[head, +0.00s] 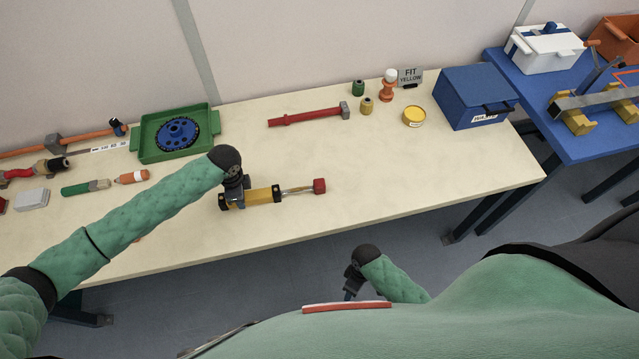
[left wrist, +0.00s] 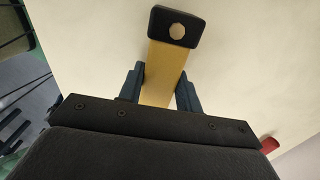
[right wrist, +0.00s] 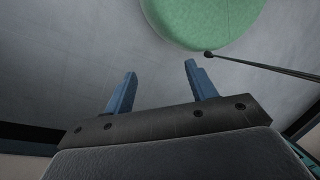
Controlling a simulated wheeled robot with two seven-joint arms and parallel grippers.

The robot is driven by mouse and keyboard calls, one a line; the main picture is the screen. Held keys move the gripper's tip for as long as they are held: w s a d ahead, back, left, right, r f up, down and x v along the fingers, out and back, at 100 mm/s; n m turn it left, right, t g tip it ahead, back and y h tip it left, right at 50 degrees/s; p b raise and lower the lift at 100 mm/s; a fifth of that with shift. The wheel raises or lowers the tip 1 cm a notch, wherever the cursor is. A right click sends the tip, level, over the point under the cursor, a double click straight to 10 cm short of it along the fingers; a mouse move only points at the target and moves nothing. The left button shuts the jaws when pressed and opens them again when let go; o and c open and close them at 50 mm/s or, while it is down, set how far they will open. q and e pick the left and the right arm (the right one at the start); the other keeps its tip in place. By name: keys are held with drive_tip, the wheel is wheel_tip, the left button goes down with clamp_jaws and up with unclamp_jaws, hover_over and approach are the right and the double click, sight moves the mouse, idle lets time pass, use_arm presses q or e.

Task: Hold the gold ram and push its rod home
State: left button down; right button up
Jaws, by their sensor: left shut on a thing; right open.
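The gold ram (head: 262,196) lies on the near part of the cream table, with dark end blocks. Its thin rod (head: 297,190) sticks out to the right and ends in a red knob (head: 319,186). My left gripper (head: 236,197) is shut on the ram's body near its left end. In the left wrist view the gold body (left wrist: 163,75) sits between the two blue fingers, with a dark end block (left wrist: 177,27) beyond them. My right gripper (head: 352,283) hangs off the table's front edge. It is open and empty in the right wrist view (right wrist: 160,85).
A green tray (head: 143,153) with a blue disc and a red-handled hammer (head: 310,114) lie farther back. A blue box (head: 473,95), a yellow tin (head: 414,116) and small bottles stand at the back right. The table right of the red knob is clear.

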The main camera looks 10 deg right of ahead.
wheel_tip(320, 180, up, 7)
drive_tip(key=g, duration=0.1)
wheel_tip(320, 180, up, 26)
drive_tip(key=n+t+y, duration=0.2)
drive_tip(key=n+t, duration=0.2)
drive_tip(key=n, duration=0.5)
hover_over(321, 183)
drive_tip(key=d, duration=0.4)
drive_tip(key=shift+y, duration=0.3)
drive_tip(key=x, duration=1.1)
drive_tip(key=shift+s+a+f, duration=0.1)
drive_tip(key=shift+s+f, duration=0.15)
drive_tip(key=shift+f, duration=0.05)
